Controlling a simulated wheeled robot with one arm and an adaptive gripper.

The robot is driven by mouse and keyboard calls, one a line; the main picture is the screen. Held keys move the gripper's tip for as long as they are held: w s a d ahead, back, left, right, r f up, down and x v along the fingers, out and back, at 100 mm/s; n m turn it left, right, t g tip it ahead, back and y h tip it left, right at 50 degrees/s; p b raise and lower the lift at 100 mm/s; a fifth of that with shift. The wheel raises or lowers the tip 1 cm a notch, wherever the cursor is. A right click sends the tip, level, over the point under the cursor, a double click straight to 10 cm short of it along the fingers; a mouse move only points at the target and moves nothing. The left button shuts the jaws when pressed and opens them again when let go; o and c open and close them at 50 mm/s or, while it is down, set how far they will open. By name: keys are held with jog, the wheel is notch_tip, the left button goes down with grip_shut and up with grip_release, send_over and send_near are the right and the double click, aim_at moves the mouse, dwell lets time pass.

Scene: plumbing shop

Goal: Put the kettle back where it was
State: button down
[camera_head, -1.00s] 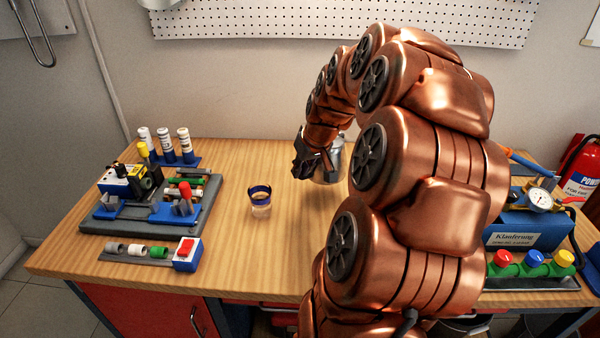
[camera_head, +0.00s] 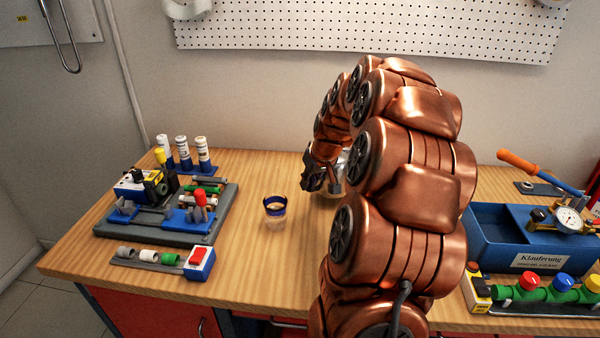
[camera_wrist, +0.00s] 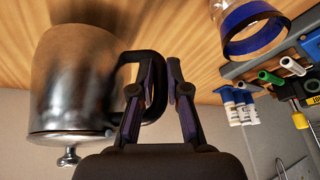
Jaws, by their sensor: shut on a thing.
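The silver metal kettle (camera_head: 344,158) is mostly hidden behind my arm in the head view. In the wrist view the kettle (camera_wrist: 75,85) shows upside down at the left, with its lid and knob toward the bottom of the picture. My gripper (camera_wrist: 158,70) has its two dark fingers on either side of the kettle's black handle and is shut on it. In the head view my gripper (camera_head: 313,178) is over the back middle of the wooden workbench (camera_head: 265,265). I cannot tell whether the kettle's base touches the bench.
A clear cup with a blue band (camera_head: 275,211) stands left of the gripper. Farther left is a grey tool board (camera_head: 160,225), with white-capped tubes (camera_head: 183,155) behind it. A blue box with a gauge (camera_head: 530,240) and colored valves (camera_head: 530,285) are at right. Bench between board and cup is bare.

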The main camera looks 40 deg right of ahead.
jog(key=shift+w+d+f+p, duration=0.75)
jog(key=shift+w, duration=0.75)
jog(key=shift+w+d+f+p, duration=0.7)
jog(key=shift+w+d, duration=0.05)
jog(key=shift+w, duration=0.7)
jog(key=shift+w+d+f+p, duration=0.75)
jog(key=shift+w, duration=0.75)
jog(key=c, duration=1.2)
grip_release()
jog(key=shift+o, duration=0.2)
